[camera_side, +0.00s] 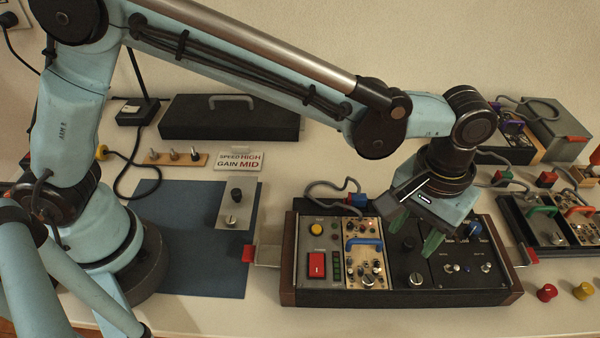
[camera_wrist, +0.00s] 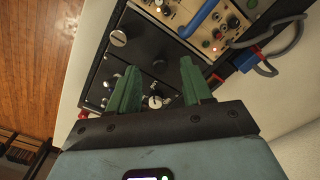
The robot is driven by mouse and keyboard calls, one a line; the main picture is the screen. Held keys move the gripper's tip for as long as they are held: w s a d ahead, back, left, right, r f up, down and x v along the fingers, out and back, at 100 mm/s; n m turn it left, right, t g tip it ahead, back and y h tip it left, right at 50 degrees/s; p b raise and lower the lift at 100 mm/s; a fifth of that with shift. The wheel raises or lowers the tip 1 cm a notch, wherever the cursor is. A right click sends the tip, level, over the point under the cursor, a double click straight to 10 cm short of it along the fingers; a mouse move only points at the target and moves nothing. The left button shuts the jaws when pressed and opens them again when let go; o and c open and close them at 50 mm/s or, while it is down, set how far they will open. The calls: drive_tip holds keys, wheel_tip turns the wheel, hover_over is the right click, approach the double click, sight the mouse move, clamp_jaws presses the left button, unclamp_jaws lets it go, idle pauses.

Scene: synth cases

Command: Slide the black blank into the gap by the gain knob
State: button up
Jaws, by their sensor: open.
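In the wrist view the fingers (camera_wrist: 160,72) straddle the black panels from above.
The wooden-ended case (camera_side: 400,298) also holds a beige panel with a blue handle (camera_side: 363,243) and a red-switch panel. A sign (camera_side: 238,161) reads SPEED HIGH, GAIN MID. More cases stand right.

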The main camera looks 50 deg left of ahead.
sight(407, 237)
wheel_tip(407, 237, up, 10)
idle(0.4)
drive_tip(key=a+r+t+h, duration=0.1)
drive_tip(key=a+r+t, duration=0.15)
drive_tip(key=a, duration=1.45)
drive_tip(key=s+a+f+t, duration=0.2)
drive_tip(key=s+a+f, duration=0.1)
drive_tip(key=a, duration=0.4)
drive_tip(key=s+a+f+t+y, duration=0.1)
drive_tip(key=s+a+f+t, duration=0.1)
drive_tip(key=a, duration=0.5)
drive_tip(key=shift+s+a+f+t, duration=0.15)
drive_tip(key=shift+s+f+t, duration=0.25)
drive_tip(key=shift+f, duration=0.2)
